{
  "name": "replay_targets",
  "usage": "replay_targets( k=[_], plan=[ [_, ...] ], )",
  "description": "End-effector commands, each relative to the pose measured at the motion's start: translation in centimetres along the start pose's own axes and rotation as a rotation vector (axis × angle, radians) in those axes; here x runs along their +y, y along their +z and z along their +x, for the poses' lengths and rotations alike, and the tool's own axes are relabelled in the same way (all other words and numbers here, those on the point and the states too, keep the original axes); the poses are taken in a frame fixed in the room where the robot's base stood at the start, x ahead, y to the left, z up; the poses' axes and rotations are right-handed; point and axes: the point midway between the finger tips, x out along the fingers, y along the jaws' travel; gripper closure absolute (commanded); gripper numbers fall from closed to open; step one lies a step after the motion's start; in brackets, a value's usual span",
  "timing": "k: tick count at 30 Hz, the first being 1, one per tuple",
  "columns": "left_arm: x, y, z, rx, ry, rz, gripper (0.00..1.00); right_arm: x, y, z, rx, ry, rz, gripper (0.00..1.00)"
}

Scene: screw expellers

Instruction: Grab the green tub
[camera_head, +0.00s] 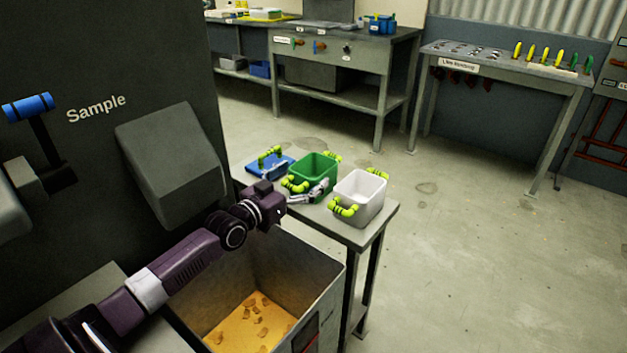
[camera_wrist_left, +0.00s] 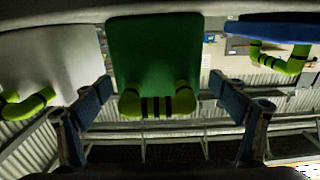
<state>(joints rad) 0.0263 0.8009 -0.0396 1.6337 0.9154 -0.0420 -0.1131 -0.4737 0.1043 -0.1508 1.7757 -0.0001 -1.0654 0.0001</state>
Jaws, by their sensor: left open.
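Nothing is gripped. My right gripper is not in view.
The white tub (camera_head: 362,188) stands close to the right and the blue item (camera_head: 264,168) close to the left, on the same small table (camera_head: 345,230). An open bin with yellow material (camera_head: 255,318) is in front. A grey chute (camera_head: 172,165) juts out at left.

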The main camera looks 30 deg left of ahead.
Motion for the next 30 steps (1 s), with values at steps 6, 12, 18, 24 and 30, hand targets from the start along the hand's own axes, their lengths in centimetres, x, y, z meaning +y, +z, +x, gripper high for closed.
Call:
replay_targets(
  k=[6,12,18,24,30],
  plan=[
    [0.1,0.0,2.7,0.002,0.0,0.0,0.11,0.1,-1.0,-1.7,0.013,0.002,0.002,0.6],
    [0.2,0.0,4.1,0.001,0.001,-0.001,0.11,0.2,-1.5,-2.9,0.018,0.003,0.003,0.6],
    [0.2,0.0,4.2,-0.001,0.001,0.0,0.11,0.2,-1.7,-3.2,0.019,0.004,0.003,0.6],
    [0.2,0.0,4.2,0.0,0.001,0.0,0.23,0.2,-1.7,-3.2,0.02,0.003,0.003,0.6],
    [0.2,0.0,4.2,0.0,0.001,0.0,0.45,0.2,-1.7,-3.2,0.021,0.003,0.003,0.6]
  ],
)
